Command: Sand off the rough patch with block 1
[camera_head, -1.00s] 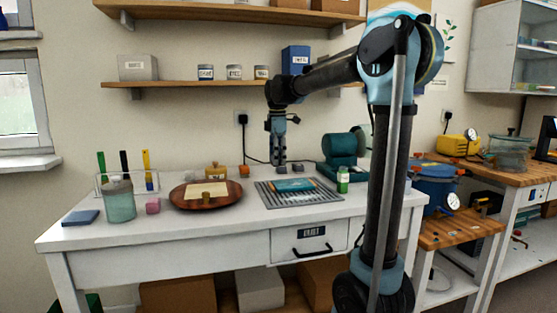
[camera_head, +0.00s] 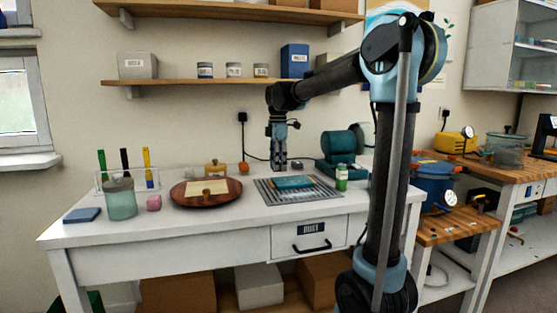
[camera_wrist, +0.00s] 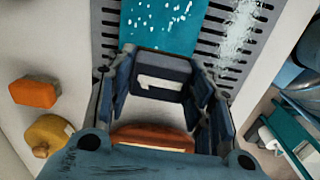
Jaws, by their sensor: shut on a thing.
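My gripper (camera_wrist: 160,95) is shut on block 1 (camera_wrist: 175,70), a dark grey block with a pale "1" mark, between its fingers in the wrist view. In the head view my gripper (camera_head: 278,160) points down at the back edge of the slatted rack (camera_head: 325,193). A teal piece (camera_head: 293,183) lies on the rack, in front of my gripper. In the wrist view the teal piece (camera_wrist: 158,25) has white specks, close beyond block 1. Whether block 1 touches anything below is hidden. I cannot tell the rough patch apart from the specks.
An orange block (camera_wrist: 33,92) and a yellow jar (camera_wrist: 47,134) are left of my gripper. A white streaky smear (camera_wrist: 238,35) lies on the rack. A reddish-brown item (camera_wrist: 150,137) shows near my palm.

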